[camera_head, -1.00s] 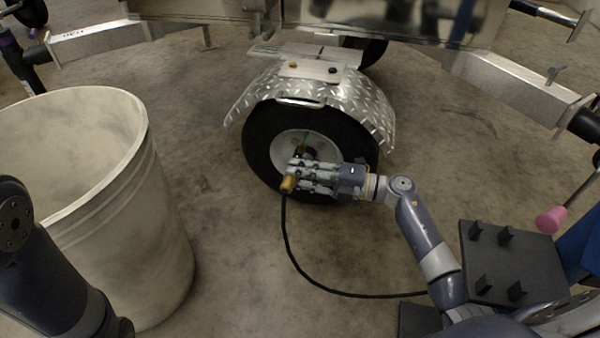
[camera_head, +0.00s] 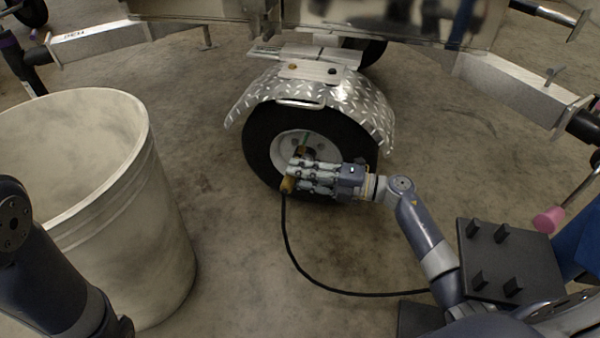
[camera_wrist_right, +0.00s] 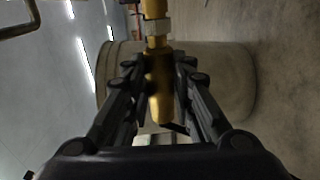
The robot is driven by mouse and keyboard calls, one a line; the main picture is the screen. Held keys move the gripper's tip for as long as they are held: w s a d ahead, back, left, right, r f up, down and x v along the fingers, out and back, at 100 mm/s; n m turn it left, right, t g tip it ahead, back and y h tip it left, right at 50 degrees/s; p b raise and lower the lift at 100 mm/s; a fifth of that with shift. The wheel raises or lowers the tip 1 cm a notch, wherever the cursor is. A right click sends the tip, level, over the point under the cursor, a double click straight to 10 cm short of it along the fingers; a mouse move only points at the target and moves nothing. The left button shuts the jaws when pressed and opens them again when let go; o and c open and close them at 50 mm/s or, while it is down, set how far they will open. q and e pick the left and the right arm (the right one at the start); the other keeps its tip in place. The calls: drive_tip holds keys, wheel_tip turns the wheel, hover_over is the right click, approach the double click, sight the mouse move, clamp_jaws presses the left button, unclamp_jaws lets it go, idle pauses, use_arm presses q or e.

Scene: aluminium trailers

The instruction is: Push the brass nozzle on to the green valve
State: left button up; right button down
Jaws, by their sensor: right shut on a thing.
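The brass nozzle (camera_head: 287,186) is at the fingertips of my right gripper (camera_head: 295,177), which is shut on it. The wrist view shows the nozzle's brass body (camera_wrist_right: 159,85) between the two dark fingers (camera_wrist_right: 158,92). A black hose (camera_head: 292,258) hangs from the nozzle. The green valve (camera_head: 306,136) shows as a small green stem on the wheel, just above my right gripper. The nozzle is apart from the valve, below it and to its left in the picture. My left arm enters at the left, but its gripper is out of view.
The wheel's tyre (camera_head: 262,150) stands under a diamond-plate fender (camera_head: 345,100) of the trailer. A large pale bin (camera_head: 160,235) fills the left side. A black plate with pegs (camera_head: 508,262) and a pink-ended rod (camera_head: 548,220) are at the right.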

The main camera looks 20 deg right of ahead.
drive_tip(key=shift+w+d+r+b, duration=0.1)
drive_tip(key=shift+w+d+b, duration=0.35)
drive_tip(key=shift+w, duration=0.25)
drive_tip(key=shift+w+d+b, duration=0.45)
drive_tip(key=shift+w, duration=0.2)
drive_tip(key=c, duration=1.3)
unclamp_jaws()
drive_tip(key=v, duration=0.8)
